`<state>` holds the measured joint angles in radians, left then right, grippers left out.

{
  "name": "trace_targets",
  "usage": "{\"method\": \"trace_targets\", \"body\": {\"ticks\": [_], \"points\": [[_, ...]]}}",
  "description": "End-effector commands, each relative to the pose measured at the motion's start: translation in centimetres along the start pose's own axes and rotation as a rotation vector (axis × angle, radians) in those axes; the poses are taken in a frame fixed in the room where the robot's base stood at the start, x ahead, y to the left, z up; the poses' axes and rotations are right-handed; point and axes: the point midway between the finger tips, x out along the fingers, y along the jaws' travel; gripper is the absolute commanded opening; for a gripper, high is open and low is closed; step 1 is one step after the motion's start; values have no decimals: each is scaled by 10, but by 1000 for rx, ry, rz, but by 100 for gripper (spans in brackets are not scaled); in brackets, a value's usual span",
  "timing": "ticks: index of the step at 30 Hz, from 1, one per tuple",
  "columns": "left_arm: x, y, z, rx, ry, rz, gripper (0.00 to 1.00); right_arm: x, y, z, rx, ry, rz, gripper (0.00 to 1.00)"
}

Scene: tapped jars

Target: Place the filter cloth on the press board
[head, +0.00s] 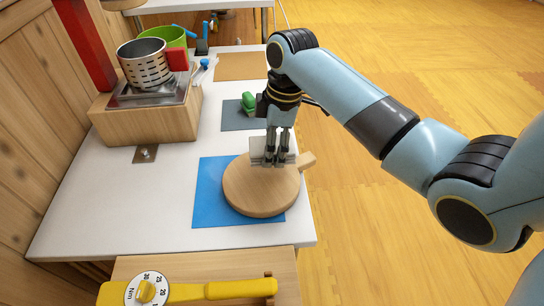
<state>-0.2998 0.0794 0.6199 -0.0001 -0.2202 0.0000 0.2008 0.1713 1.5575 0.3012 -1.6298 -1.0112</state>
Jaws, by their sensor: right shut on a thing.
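The round wooden press board (258,192) with a short handle lies on a blue mat (208,188) near the right edge of the white table. My right gripper (277,160) points down over the far part of the board. It is shut on a pale grey, flat thing, likely the filter cloth (257,152), which shows on both sides of the fingers. The fingers hide part of the cloth. I cannot tell whether the cloth touches the board. My left gripper is not in view.
A wooden box (150,124) bears a perforated metal pot (146,66), with a green pot (168,38) behind. A green object (249,102) stands on a grey mat (234,119) close to my right gripper. A yellow torque wrench (200,290) lies in front. The table's left front is clear.

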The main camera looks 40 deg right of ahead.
Motion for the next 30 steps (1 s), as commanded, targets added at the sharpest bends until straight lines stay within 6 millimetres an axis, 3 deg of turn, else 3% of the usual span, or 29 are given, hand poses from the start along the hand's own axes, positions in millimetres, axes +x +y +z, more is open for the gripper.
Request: {"method": "trace_targets", "body": {"ticks": [5,10,21,22,27,30], "points": [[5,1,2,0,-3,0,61,13,2,0,1,-2,-2,29],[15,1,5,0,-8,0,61,40,1,5,2,-3,-2,29],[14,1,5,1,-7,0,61,43,2,5,1,-2,0,29],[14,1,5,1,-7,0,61,43,2,5,1,-1,1,63],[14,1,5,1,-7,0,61,43,2,5,1,-1,1,85],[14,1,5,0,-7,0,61,43,2,5,1,-1,1,85]]}}
